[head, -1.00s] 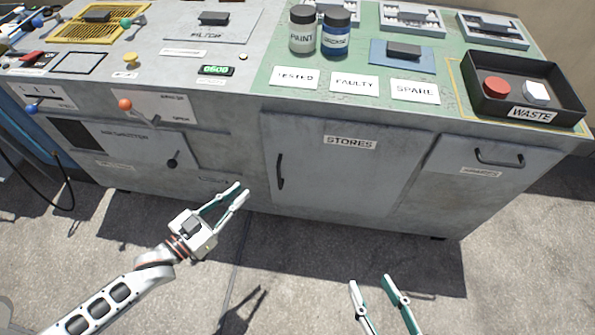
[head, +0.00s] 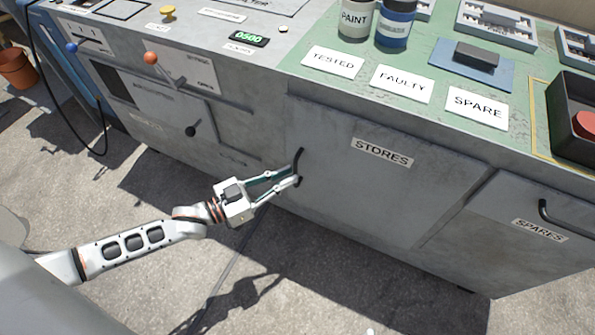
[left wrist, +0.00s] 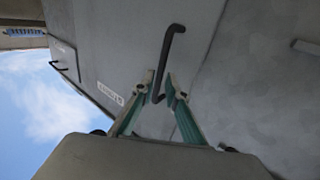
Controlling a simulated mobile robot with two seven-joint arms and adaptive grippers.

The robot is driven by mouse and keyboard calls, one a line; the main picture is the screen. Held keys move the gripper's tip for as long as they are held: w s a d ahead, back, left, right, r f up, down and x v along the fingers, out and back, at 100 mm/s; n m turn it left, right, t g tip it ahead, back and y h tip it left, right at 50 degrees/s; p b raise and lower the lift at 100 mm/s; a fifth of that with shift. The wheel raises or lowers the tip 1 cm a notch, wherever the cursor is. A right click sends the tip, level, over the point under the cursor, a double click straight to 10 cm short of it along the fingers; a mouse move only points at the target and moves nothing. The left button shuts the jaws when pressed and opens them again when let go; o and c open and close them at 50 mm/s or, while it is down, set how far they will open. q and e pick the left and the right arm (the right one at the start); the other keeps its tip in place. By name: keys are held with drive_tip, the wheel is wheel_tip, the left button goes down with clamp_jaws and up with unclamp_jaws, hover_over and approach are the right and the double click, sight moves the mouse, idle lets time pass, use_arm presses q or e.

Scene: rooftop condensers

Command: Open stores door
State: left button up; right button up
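The stores door (head: 370,200) is a grey panel in the cabinet front, labelled STORES, and it sits flush in its frame. Its black upright handle (head: 299,160) is at the door's left edge; it also shows in the left wrist view (left wrist: 166,57). My left gripper (head: 295,177) is at the lower part of this handle. In the left wrist view, the handle's lower end lies between the two open fingertips (left wrist: 159,85), and a gap still shows. Only a small pale speck at the bottom edge of the head view may be my right gripper (head: 370,331).
A spares panel (head: 530,230) with a black handle is to the right of the door. Paint (head: 356,20) and blue (head: 395,25) jars stand on the worktop. The paved floor before the cabinet is clear.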

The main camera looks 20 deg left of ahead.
sight(296, 184)
use_arm(q)
drive_tip(key=shift+x, duration=1.6)
clamp_jaws()
